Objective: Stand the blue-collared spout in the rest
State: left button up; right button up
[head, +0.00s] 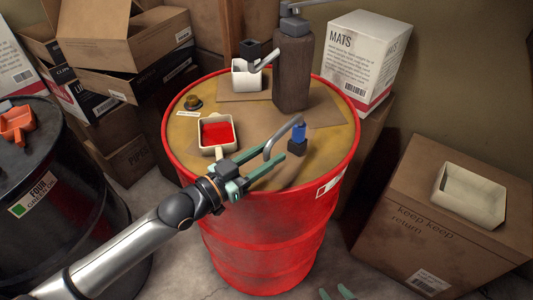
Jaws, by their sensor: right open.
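The blue-collared spout (299,131) is at the front right of the red drum's top. Its collar is directly above a small dark block (297,147), which looks like the rest; I cannot tell how deep it sits. I cannot tell whether the fingers touch the tube. My right gripper (336,293) shows only its green fingertips, apart, at the bottom edge, away from the drum.
On the red drum (268,245) stand a scoop of red stuff (217,133), a white container (246,75) with a grey spout beside it, a dark cap (193,102) and a tall brown pump body (293,70). A cardboard box with a cream tray (470,195) is right.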

pick_arm(q)
jog(key=shift+o, duration=0.5)
jog(key=shift+s+a+f, duration=0.1)
jog(key=shift+s+a, duration=0.05)
jog(key=shift+a, duration=0.05)
jog(key=v, duration=1.2)
jog(key=shift+b, duration=0.4)
jog(key=s+a+f+n+g+y+p, duration=0.1)
jog(key=s+a+f+n+y, duration=0.1)
jog(key=f, duration=0.6)
jog(key=s+a+f+n+y+p, duration=0.2)
jog(key=s+a+f+n+y, duration=0.1)
jog(key=s+f+y, duration=0.2)
jog(key=s+a+f+n+g+y+p, duration=0.1)
jog(key=s+f+y, duration=0.3)
jog(key=f, duration=0.6)
jog(key=shift+s+a+f+n+g+p, duration=0.35)
jog(key=shift+s+a+n+p, duration=0.1)
jog(key=shift+s+a+n, duration=0.35)
